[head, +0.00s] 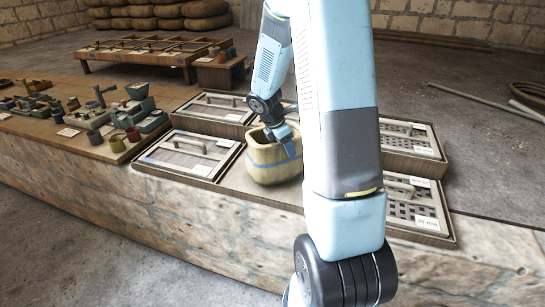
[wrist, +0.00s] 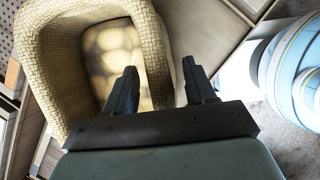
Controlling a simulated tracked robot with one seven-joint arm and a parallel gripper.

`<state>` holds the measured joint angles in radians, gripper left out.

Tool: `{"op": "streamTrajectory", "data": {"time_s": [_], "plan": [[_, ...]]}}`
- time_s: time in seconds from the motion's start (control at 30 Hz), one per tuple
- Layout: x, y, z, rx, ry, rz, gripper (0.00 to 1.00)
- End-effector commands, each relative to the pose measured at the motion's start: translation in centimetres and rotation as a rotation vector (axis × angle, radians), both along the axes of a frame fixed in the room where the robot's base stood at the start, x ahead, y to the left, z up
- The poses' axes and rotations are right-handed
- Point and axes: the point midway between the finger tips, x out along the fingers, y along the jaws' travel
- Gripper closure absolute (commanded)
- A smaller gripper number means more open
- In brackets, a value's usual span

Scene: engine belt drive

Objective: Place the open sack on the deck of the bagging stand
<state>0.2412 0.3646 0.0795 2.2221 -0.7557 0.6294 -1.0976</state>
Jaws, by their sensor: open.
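The open sack (head: 270,172), tan and woven with a blue band, stands upright on the stone-sided bench between low framed trays. In the wrist view the sack (wrist: 58,62) shows its open mouth and mottled yellow-brown inside. My gripper (head: 284,134) is at the right part of the sack's rim. In the wrist view my gripper (wrist: 163,84) is open, its fingers on either side of the right wall, one over the mouth and one outside. Whether they touch the wall I cannot tell. I cannot tell for certain which piece is the bagging stand; my arm hides part of the bench.
Framed trays with handles (head: 188,154) flank the sack, with grid-pattern trays (head: 412,205) on the right. Small machines and pots (head: 118,115) crowd the left bench. A low slatted table (head: 150,50) and a small wooden box (head: 220,73) stand behind. Filled sacks lie at the back wall.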

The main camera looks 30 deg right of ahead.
Motion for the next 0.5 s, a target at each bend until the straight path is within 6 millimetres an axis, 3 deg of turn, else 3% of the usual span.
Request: {"op": "streamTrajectory", "data": {"time_s": [0.5], "plan": [[-0.01,0.01,-0.46,0.0,0.001,0.0,0.45]]}}
